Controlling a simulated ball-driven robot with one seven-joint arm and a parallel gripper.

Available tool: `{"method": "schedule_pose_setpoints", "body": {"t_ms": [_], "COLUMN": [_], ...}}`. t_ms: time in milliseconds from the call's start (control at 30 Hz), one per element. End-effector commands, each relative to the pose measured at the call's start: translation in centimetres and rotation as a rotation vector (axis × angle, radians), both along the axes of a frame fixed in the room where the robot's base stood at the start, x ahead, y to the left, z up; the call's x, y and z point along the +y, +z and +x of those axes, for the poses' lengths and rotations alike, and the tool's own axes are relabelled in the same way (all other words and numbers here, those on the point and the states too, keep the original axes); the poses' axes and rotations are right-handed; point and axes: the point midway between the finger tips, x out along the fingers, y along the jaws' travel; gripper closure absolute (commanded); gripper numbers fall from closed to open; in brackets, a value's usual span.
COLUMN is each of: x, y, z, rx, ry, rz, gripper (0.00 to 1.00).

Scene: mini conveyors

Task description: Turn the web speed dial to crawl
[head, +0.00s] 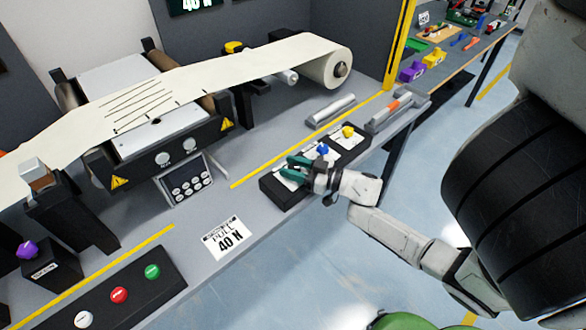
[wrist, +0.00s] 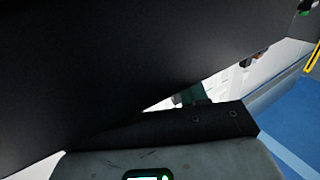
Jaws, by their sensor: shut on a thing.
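A black dial panel (head: 280,189) lies along the front edge of the bench, with white label plates on it. A blue dial (head: 322,149) stands in its middle and a yellow dial (head: 348,132) at its right end. My gripper (head: 293,170), with green fingers, is over the panel's left plate, shut on the left dial, which the fingers hide. The plate labels are too small to read, so I cannot tell which dial is web speed or its setting. The wrist view is mostly blocked by a dark surface; a bit of green finger (wrist: 195,95) shows.
A roll machine with a cream web (head: 225,72) runs behind the panel. A button box (head: 120,295) is at lower left. Metal bars (head: 331,109) lie beyond the panel.

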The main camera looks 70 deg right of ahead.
Motion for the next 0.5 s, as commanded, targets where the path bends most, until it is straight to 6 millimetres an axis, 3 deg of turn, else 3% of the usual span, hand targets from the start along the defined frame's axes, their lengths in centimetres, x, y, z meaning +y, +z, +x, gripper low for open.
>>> {"method": "schedule_pose_setpoints", "body": {"t_ms": [333,367,500], "x": [-0.01,-0.01,0.0], "y": [-0.19,-0.2,-0.16], "z": [-0.08,-0.08,-0.07], "rx": [0.005,0.005,0.004], "ry": [0.001,0.0,0.0], "rz": [0.001,0.001,0.001], "gripper": [0.88,0.56,0.43]}}
